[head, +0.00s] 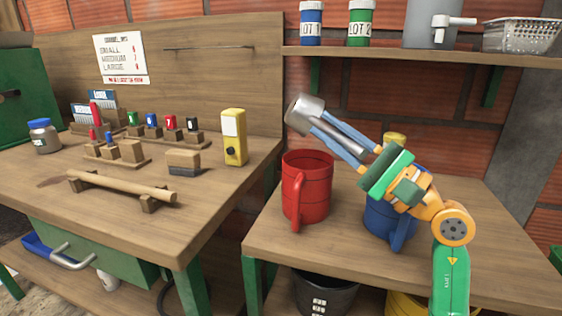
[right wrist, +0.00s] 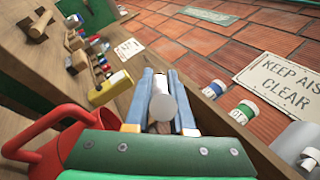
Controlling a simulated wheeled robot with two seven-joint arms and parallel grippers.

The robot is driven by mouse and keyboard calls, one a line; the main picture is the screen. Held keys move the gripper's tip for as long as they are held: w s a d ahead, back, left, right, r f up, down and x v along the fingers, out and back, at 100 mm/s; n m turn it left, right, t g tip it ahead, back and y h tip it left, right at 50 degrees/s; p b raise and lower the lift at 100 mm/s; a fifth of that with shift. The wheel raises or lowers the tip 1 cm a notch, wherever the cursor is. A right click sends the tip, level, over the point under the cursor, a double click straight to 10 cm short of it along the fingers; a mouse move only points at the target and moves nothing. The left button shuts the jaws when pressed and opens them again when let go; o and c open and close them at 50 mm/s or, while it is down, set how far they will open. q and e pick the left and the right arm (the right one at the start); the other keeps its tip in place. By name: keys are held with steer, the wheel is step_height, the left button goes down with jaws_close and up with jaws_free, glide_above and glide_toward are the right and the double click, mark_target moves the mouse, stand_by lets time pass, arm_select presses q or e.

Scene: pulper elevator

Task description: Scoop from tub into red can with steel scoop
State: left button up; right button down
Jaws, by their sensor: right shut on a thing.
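The red can (head: 306,188) stands upright on the right bench, its handle toward me. It also shows at the left of the right wrist view (right wrist: 42,140). My right gripper (head: 345,138) is shut on the steel scoop (head: 304,112), held tilted above and slightly behind the can's rim. The scoop's round head (right wrist: 162,107) shows between the blue fingers in the right wrist view. A blue can (head: 380,222) stands behind my right gripper, partly hidden. I cannot tell which container is the tub. The scoop's contents are hidden. My left gripper is not in view.
A shelf (head: 420,52) above holds the LOT 1 (head: 311,22) and LOT 2 (head: 360,22) jars and a wire basket (head: 522,36). A dark bucket (head: 325,294) sits below the bench. The left bench holds a yellow device (head: 234,137) and a wooden rod (head: 122,186).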

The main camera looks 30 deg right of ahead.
steer(key=shift+w+a+r+n+g+p, duration=0.15)
steer(key=shift+r+n+g+p, duration=0.35)
steer(key=shift+p, duration=0.75)
steer(key=w+a+f+n+g+h+p, duration=0.1)
steer(key=g+p, duration=0.6)
steer(key=p, duration=0.9)
steer(key=w+a+f+n+g+h+p, duration=0.1)
steer(key=w+a+n+g+h+p, duration=0.2)
steer(key=p, duration=1.4)
steer(key=a+n+g+h, duration=0.3)
steer(key=n+g+h, duration=0.1)
steer(key=h, duration=0.3)
steer(key=shift+w+f+n+g+h, duration=0.3)
steer(key=shift+f+n+g, duration=0.1)
steer(key=shift+n, duration=0.4)
steer(key=shift+d, duration=0.1)
